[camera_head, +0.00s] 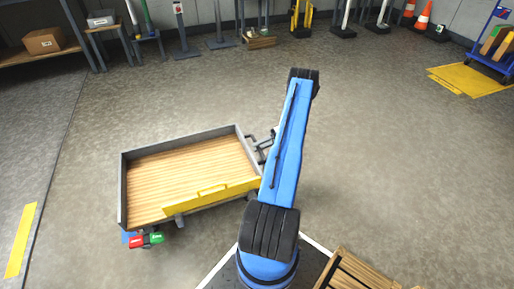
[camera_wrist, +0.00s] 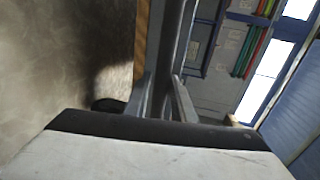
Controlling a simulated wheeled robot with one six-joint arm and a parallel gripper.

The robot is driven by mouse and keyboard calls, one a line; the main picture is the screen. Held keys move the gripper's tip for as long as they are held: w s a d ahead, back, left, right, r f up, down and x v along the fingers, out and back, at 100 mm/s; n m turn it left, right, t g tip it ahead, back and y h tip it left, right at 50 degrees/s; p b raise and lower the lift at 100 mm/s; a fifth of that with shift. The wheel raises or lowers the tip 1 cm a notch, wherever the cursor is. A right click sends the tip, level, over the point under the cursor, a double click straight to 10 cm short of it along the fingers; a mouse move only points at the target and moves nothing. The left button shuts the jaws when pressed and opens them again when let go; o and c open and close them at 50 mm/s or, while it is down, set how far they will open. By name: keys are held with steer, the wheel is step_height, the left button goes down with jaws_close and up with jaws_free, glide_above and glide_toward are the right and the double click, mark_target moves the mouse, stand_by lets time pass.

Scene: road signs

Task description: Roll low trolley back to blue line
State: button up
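The low trolley (camera_head: 122,190) stands left of my blue arm in the head view. It has a wooden bed, grey walls and a yellow strip along its near side. A dark handle frame (camera_head: 262,144) sticks out from its right end. In the wrist view my gripper (camera_wrist: 163,75) has a finger on each side of a grey bar (camera_wrist: 173,35), apparently the handle, and looks shut on it. In the head view the gripper is mostly hidden by my arm. A small blue patch (camera_head: 130,237) shows at the trolley's near left corner; I cannot tell whether it is the blue line.
Red and green items (camera_head: 147,240) are at the trolley's near left corner. A yellow floor stripe (camera_head: 20,240) lies at far left. A wooden crate (camera_head: 350,272) is at the bottom right. Shelving, sign posts and cones (camera_head: 423,15) line the back. Open floor lies behind and right.

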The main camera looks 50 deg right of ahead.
steer(key=shift+o, duration=0.9)
steer(key=shift+s+d, duration=0.1)
steer(key=v, duration=1.7)
steer(key=shift+s, duration=0.15)
steer(key=shift+d, duration=0.2)
